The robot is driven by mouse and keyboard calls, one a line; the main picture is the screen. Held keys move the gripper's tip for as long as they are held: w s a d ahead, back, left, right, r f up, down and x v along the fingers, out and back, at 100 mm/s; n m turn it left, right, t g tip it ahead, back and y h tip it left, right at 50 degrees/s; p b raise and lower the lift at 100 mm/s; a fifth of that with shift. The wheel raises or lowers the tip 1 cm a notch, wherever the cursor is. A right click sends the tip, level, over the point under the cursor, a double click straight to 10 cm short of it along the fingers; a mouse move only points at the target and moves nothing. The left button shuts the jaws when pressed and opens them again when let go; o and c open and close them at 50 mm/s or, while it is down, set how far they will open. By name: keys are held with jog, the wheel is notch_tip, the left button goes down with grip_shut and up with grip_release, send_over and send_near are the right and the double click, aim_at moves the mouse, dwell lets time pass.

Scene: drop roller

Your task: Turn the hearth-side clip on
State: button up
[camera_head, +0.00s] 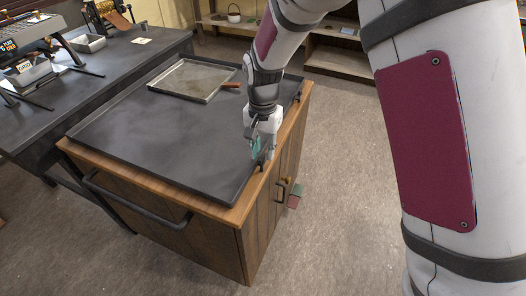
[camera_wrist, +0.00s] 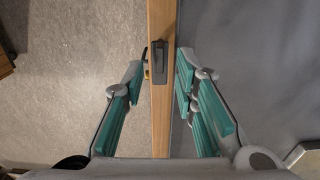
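A small dark clip (camera_wrist: 158,62) sits on the wooden edge of the worktable in the wrist view. Its lever lies along the edge, and a thin hook shows on its left side. My gripper (camera_wrist: 160,72) has its teal fingers apart, one on each side of the wooden edge, with the clip between the fingertips. I cannot tell whether either finger touches it. In the head view my gripper (camera_head: 260,146) points down at the table's right edge and mostly hides the clip. I cannot tell from these frames which side is the hearth side.
The worktable (camera_head: 160,130) has a dark top, a wooden rim and side handles. A metal tray (camera_head: 195,80) with a brown handle lies at its back. A dark bench (camera_head: 120,55) with equipment stands at the left. Shelves (camera_head: 335,60) stand behind.

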jog(key=shift+f, duration=0.55)
grip_shut()
